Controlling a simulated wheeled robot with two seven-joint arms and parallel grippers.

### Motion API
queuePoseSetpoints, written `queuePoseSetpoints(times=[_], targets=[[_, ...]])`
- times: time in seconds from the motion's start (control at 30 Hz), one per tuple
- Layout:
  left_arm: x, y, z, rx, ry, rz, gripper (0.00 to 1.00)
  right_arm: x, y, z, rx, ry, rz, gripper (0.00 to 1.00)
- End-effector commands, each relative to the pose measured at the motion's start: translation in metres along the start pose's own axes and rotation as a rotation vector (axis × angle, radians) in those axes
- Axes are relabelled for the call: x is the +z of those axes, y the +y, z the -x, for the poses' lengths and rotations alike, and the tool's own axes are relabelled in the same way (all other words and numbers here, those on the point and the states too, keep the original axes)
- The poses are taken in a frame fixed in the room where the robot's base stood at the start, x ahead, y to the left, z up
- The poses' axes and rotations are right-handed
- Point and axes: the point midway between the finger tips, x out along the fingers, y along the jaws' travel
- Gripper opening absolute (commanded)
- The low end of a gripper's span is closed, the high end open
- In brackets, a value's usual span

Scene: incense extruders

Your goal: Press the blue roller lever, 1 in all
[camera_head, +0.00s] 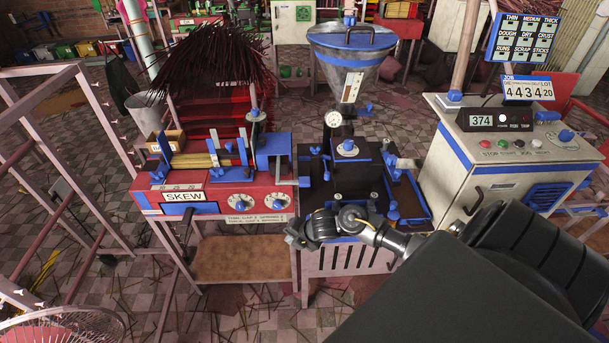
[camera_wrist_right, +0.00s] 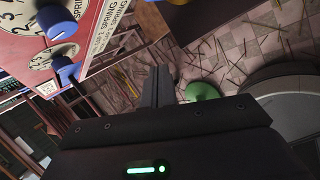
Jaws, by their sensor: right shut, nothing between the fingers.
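The red machine labelled SKEW (camera_head: 183,197) stands left of the middle, with several blue levers and clamps on top. A tall grey lever with a blue collar (camera_head: 254,113) rises from its back right. I cannot tell for certain which part is the blue roller lever. My right gripper (camera_head: 296,236) is in front of the machines, just below and right of the SKEW dials, shut and empty. In the right wrist view its closed fingers (camera_wrist_right: 157,87) point past the dial panel, with two blue knobs (camera_wrist_right: 55,22) at upper left. My left gripper is not in view.
A black press (camera_head: 348,178) with a metal hopper (camera_head: 352,55) stands right of the red machine. A control cabinet (camera_head: 508,150) is at the right. A pink metal frame (camera_head: 75,170) fills the left. A green disc (camera_wrist_right: 203,91) shows beyond my fingers.

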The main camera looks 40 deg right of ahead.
Motion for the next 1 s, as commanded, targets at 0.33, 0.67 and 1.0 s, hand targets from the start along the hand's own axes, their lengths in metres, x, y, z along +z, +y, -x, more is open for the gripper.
queuePoseSetpoints(times=[0.33, 0.67, 1.0], targets=[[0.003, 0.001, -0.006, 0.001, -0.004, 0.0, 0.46, 0.051, 0.125, 0.163, 0.002, -0.274, 1.35, 0.0], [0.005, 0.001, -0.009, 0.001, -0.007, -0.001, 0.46, 0.071, 0.145, 0.254, -0.22, -0.515, 2.085, 0.0], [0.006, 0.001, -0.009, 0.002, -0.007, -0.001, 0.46, 0.072, 0.146, 0.259, -0.238, -0.527, 2.127, 0.0]])
